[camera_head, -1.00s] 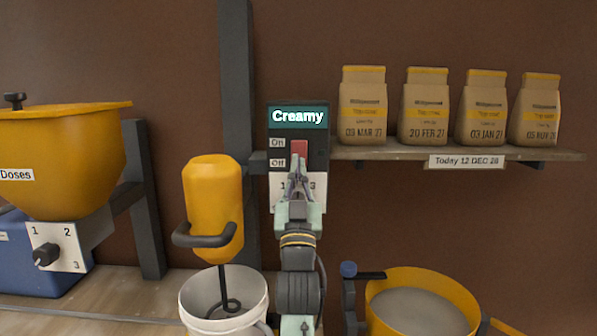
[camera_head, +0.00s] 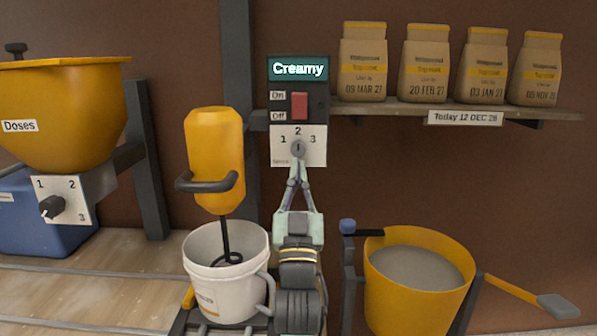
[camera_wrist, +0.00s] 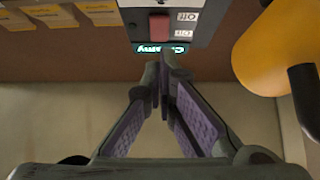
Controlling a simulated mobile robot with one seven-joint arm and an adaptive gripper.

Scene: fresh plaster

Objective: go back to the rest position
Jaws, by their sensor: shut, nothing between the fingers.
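My gripper (camera_head: 299,166) is shut and empty. In the head view its fingertips are just below the round knob of the dial plate (camera_head: 311,158), which is marked 1, 2 and 3. I cannot tell whether they touch it. Above the plate is the control box with a red switch (camera_head: 299,106), between the On and Off labels, and a display (camera_head: 298,68) reading "Creamy". In the wrist view the closed fingertips (camera_wrist: 162,65) point toward the box, with the red switch (camera_wrist: 159,27) beyond them.
Left of my arm, a yellow mixer (camera_head: 213,150) stands with its whisk in a white bucket (camera_head: 203,248). A yellow tub (camera_head: 400,295) of grey material stands at right. Several dated bags line the shelf (camera_head: 400,112). A yellow hopper (camera_head: 60,90) is at far left.

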